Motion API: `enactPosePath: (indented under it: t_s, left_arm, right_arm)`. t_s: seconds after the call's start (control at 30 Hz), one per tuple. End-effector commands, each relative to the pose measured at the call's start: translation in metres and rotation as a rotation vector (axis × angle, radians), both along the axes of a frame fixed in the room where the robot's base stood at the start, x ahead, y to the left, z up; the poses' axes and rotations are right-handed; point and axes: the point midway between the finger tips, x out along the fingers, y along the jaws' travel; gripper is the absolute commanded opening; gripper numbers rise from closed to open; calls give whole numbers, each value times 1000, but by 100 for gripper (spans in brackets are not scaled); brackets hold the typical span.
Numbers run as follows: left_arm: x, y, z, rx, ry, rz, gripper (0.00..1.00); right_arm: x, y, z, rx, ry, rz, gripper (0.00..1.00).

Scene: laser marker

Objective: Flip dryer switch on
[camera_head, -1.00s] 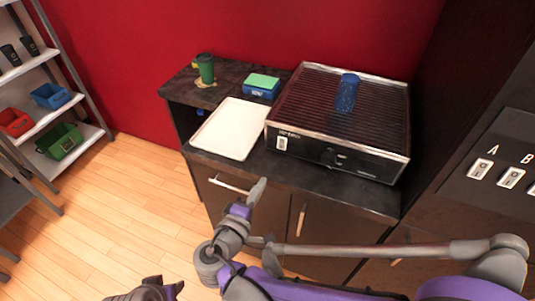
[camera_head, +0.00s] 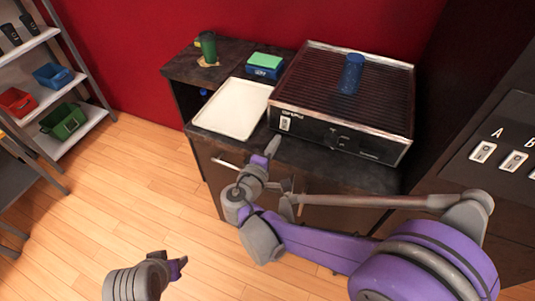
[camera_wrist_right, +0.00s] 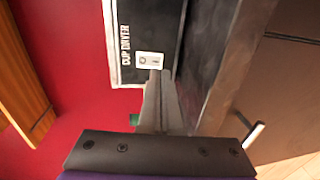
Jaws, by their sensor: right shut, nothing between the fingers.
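The cup dryer (camera_head: 340,100) is a black box with a ribbed top and metal trim on the dark counter. Its small white switch plate (camera_head: 285,124) is at the left of its front face. In the right wrist view the switch plate (camera_wrist_right: 150,60) sits beside the "CUP DRYER" lettering. My right gripper (camera_head: 272,147) is shut and empty, its fingertips just below and left of the switch. In the wrist view the shut fingertips (camera_wrist_right: 156,74) overlap the plate's lower edge; I cannot tell if they touch. My left gripper (camera_head: 177,267) is low in the head view, jaws unclear.
A blue speckled cup (camera_head: 352,73) stands on the dryer. A white tray (camera_head: 232,108) lies left of it, with a green-topped blue box (camera_head: 265,66) and a green cup (camera_head: 208,47) behind. A panel with switches A and B (camera_head: 498,155) is at right.

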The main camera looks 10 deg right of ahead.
Motion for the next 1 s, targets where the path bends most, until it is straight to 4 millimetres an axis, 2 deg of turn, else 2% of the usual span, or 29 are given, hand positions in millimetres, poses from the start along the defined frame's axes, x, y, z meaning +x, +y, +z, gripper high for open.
enactPosePath:
  t_s: [0.1, 0.3, 1.0]
  left_arm:
    - [0, 0, 2, 0, -1, 0, 50]
    - [1, 0, 3, 0, -1, 0, 50]
    - [0, 0, 1, 0, 0, 0, 50]
  right_arm:
    - [17, -13, -3, -1, 0, -4, 0]
    - [33, -23, -6, 0, 0, -1, 0]
    - [40, -27, -9, 0, 0, 0, 0]
